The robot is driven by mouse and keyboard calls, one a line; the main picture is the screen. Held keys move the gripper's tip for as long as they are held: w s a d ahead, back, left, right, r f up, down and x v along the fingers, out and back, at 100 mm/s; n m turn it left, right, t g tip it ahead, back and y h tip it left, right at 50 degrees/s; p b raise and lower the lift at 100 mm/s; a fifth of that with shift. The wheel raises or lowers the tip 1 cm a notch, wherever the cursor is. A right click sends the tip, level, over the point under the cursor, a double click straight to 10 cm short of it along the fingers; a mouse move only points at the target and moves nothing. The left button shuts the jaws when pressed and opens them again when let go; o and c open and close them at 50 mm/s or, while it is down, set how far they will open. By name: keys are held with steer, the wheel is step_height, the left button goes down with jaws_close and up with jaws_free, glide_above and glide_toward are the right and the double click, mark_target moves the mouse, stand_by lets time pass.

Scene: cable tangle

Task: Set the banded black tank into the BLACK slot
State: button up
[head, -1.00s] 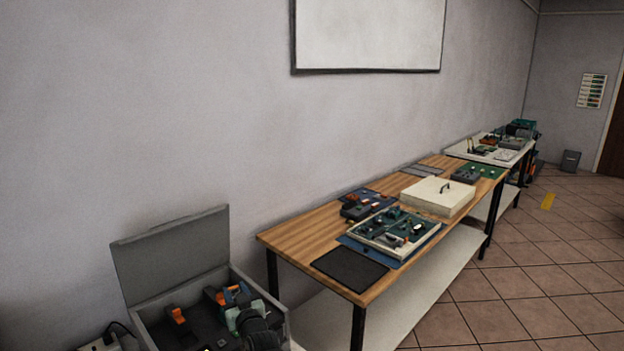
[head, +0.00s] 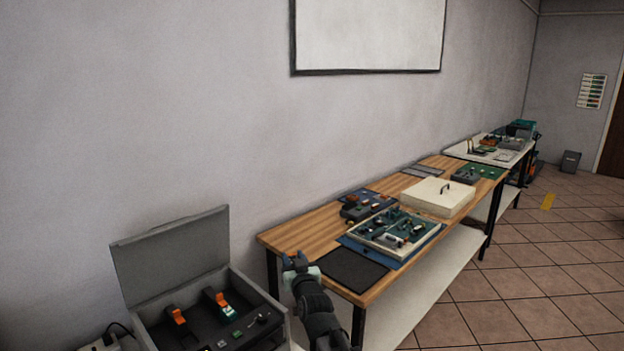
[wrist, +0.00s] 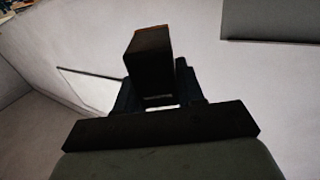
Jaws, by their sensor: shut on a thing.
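My gripper (head: 300,264) is at the front-left edge of the wooden table, to the right of the open grey case. It is shut on a dark block (wrist: 149,55) with an orange edge, which sticks out past the fingers in the wrist view. I cannot make out a band on it. The grey case (head: 140,322) has its lid raised. Inside it, two pieces with orange tops stand in the dark interior, one at left (head: 178,316) and one at right (head: 219,302). No BLACK slot label is readable.
The wooden table (head: 300,232) carries a dark mat (head: 352,269), a tray of parts (head: 358,242) and a white lidded box (head: 437,208). A power strip (head: 100,344) with a plug lies left of the case. Air above the case is clear.

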steer(key=w+d+r+m+h, duration=0.1)
steer(key=d+r+h, duration=0.1)
steer(key=d, duration=0.9)
steer(key=w+d+r+m+h, duration=0.2)
steer(key=d+r, duration=0.3)
steer(key=d, duration=0.6)
steer(key=shift+w+d+r+t+h, duration=0.15)
steer(key=shift+w+t+h, duration=0.2)
steer(key=shift+h, duration=0.25)
